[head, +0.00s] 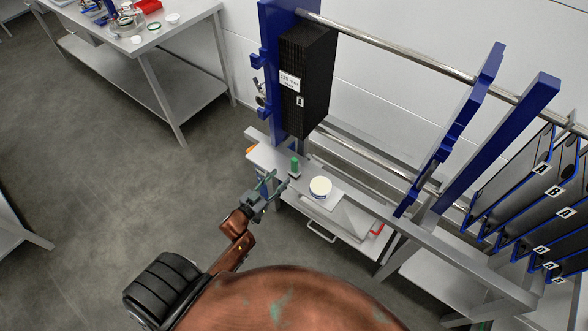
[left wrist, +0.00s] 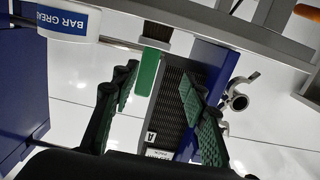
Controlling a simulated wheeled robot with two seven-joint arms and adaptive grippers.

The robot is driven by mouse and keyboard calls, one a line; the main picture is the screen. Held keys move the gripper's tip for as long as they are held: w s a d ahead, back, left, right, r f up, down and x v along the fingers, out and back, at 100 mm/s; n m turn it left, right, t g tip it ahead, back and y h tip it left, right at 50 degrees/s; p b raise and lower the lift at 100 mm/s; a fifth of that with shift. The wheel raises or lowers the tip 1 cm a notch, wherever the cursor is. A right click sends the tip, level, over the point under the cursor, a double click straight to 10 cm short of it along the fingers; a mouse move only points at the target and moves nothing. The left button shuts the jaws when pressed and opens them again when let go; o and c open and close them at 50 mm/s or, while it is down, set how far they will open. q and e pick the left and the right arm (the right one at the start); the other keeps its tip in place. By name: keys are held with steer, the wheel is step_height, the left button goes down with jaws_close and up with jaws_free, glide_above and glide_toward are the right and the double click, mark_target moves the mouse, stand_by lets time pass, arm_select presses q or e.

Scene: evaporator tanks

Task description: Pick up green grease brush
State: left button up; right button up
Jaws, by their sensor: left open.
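The green grease brush (head: 295,167) stands upright on the narrow grey bench, left of the grease tub. In the left wrist view its green handle (left wrist: 148,72) shows beyond the fingertips, in the gap between the fingers and nearer the left one. My left gripper (head: 278,181) is open and empty, just in front of the brush. Its two dark green fingers (left wrist: 157,85) are spread apart in the left wrist view. I see no finger touching the brush. My right gripper is not in view.
The white grease tub (head: 320,188) stands close by on the bench; its label also shows in the left wrist view (left wrist: 66,22). Behind rise a blue frame post (head: 270,80) and a black perforated box (head: 307,80). A side table (head: 165,32) stands at upper left.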

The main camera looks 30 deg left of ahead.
mark_target(293, 162)
arm_select(q)
steer(key=shift+t, duration=0.5)
steer(key=w+r, duration=0.1)
steer(key=w, duration=0.1)
steer(key=w+d+r, duration=0.1)
steer(key=w+r, duration=0.1)
steer(key=w, duration=0.1)
steer(key=w+d+r, duration=0.1)
steer(key=w, duration=0.2)
steer(key=shift+w+d+r+b, duration=0.15)
steer(key=shift+w+r+b, duration=0.1)
steer(key=shift+b, duration=0.1)
steer(key=shift+c, duration=0.3)
jaws_close()
